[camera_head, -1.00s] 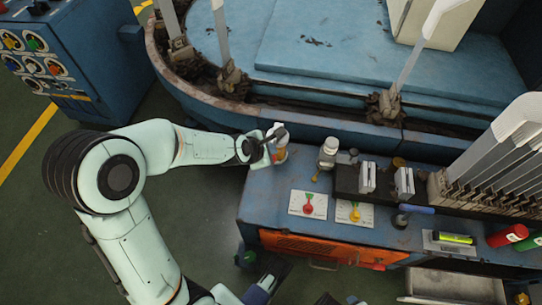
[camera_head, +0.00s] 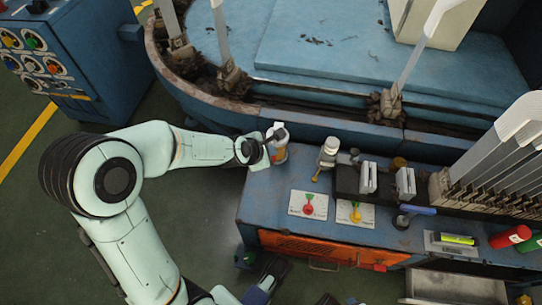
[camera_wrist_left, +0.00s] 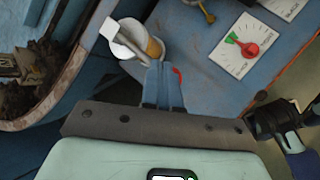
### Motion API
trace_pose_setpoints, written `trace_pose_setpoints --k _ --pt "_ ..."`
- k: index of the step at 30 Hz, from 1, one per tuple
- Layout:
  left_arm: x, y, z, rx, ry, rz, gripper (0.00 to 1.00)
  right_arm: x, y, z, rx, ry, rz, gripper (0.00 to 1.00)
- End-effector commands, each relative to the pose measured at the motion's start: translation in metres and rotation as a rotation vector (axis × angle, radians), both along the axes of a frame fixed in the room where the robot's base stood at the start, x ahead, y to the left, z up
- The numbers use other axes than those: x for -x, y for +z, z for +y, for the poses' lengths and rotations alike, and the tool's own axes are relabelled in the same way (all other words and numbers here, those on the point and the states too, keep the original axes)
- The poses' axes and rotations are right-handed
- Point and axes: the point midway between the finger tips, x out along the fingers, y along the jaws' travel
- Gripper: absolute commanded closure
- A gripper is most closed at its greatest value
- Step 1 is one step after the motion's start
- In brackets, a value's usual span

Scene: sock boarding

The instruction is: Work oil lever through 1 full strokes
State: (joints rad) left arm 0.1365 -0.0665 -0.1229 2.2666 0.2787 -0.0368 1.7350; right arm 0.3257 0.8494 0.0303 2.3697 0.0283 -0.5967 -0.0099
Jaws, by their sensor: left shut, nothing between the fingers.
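The oiler (camera_head: 281,153), a small pot with an amber part and pale top, stands at the left end of the blue bench. Its pale oil lever (camera_head: 274,130) sticks up at the top. In the left wrist view the lever (camera_wrist_left: 116,42) lies slantwise across the white round cup, beside the amber part. My left gripper (camera_head: 267,140) is shut and empty at the left side of the oiler. In the wrist view its fingers (camera_wrist_left: 162,86) are together just below the cup; contact is unclear. Dark and blue parts at the head view's bottom edge may be my right gripper (camera_head: 266,279).
A white-capped bottle (camera_head: 328,150) stands right of the oiler. Cards with a red dial (camera_head: 308,205) and a yellow dial (camera_head: 355,213) lie in front. The round machine's rusty rim (camera_head: 190,92) curves behind my left arm. A rack of pale boards (camera_head: 500,150) stands right.

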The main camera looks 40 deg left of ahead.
Motion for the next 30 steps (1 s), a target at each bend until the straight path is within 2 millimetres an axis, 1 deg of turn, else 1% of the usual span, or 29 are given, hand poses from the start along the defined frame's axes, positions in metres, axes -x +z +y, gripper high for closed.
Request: trace_pose_setpoints --k 8,30 --pt "0.000 -0.001 0.000 0.000 0.000 0.000 1.00 0.000 -0.001 0.000 0.000 0.000 0.000 0.38" --pt "0.001 -0.009 -0.001 -0.001 -0.001 0.000 1.00 -0.001 -0.010 0.000 0.000 0.000 0.002 0.38"
